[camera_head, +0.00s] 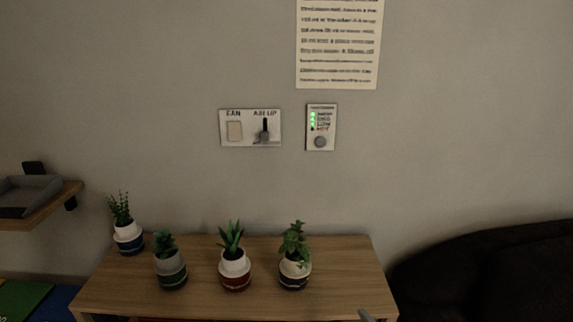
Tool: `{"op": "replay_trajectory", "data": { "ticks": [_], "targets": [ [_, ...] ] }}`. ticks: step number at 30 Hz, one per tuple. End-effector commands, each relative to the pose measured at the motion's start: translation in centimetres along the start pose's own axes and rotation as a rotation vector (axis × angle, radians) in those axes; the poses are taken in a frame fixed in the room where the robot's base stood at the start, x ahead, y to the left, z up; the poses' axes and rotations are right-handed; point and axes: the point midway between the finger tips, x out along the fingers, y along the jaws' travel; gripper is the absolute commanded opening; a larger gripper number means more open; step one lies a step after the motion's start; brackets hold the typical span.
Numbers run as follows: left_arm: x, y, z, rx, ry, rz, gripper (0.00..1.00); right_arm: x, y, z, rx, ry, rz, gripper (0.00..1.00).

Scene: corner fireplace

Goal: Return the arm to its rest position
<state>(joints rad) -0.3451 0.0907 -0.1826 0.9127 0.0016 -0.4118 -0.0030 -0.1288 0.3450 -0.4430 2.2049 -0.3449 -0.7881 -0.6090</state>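A small grey tip (366,315) pokes in at the bottom edge, in front of the right end of the wooden table. It looks like part of my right gripper; the rest is cut off by the frame, so I cannot see whether it is open or holds anything. My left arm and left gripper are not in view.
Several potted plants, such as the one at the right (295,273), stand on the wooden table (342,262). A switch panel (250,140) and a panel with green lights (329,112) are on the wall. A shelf with a grey tray (28,190) is left; a dark sofa (490,270) is right.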

Motion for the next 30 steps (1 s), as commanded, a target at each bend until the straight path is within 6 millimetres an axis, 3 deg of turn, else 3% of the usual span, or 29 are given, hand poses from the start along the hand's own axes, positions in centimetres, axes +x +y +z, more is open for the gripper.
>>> {"op": "replay_trajectory", "data": {
  "ticks": [3, 7, 12, 20, 30],
  "targets": [
    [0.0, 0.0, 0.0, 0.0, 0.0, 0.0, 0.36, -3.8, -4.1, 3.6, 0.32, -0.187, -0.17, 0.81],
    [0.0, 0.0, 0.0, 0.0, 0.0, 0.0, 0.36, -8.2, -7.8, 6.4, 0.593, -0.378, -0.311, 0.81],
    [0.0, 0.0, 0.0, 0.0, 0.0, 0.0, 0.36, -13.3, -11.2, 8.2, 0.83, -0.577, -0.433, 0.81],
    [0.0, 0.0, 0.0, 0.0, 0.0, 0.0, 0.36, -20.3, -14.6, 9.4, 1.078, -0.835, -0.56, 0.81],
    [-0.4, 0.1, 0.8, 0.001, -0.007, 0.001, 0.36, -16.3, -20.5, 11.6, 1.074, -0.863, -0.584, 0.81]
  ]
}}
